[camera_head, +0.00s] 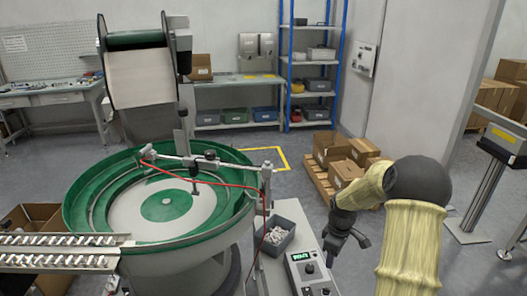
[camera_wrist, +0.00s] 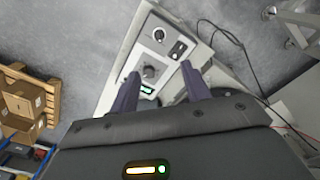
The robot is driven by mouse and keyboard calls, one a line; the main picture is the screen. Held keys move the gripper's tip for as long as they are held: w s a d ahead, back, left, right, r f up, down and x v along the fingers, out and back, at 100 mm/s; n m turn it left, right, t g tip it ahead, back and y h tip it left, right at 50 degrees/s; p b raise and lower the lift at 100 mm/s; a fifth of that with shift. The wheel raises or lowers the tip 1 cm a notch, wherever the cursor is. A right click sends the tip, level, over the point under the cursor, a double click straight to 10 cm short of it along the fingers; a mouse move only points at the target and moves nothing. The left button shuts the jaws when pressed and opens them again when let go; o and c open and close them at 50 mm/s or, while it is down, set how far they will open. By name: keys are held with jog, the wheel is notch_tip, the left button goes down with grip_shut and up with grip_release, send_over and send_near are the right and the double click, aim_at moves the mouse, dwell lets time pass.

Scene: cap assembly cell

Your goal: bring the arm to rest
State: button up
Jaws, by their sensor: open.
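My gripper (camera_head: 347,240) hangs at the end of my yellow-sleeved arm, on the right side of the head view. It is to the right of the grey control box (camera_head: 310,272) and above the floor. In the wrist view my gripper (camera_wrist: 160,88) shows two dark fingers spread apart with nothing between them. The control box (camera_wrist: 160,55), with its knob and small green display, lies beyond the fingertips, and no contact with it shows.
A green-rimmed bowl feeder (camera_head: 215,238) stands at left with a parts rail (camera_head: 60,252). A grey bin (camera_head: 283,222) of small parts sits beside the control box. Cardboard boxes (camera_head: 345,172) lie on a pallet behind my gripper. Grey floor is clear around the yellow marking.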

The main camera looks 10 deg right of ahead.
jog(key=s+a+r+m+t+p, duration=0.1)
jog(key=s+a+r+m+p, duration=0.1)
jog(key=s+a+r+m, duration=0.2)
jog(key=s+a+r+m+t+p, duration=0.1)
jog(key=s+a+r+m, duration=0.4)
jog(key=s+a+r, duration=0.5)
jog(key=s+a+p, duration=0.1)
jog(key=s, duration=0.4)
jog(key=shift+r+t, duration=0.3)
jog(key=shift+r, duration=0.05)
jog(key=shift+w, duration=0.1)
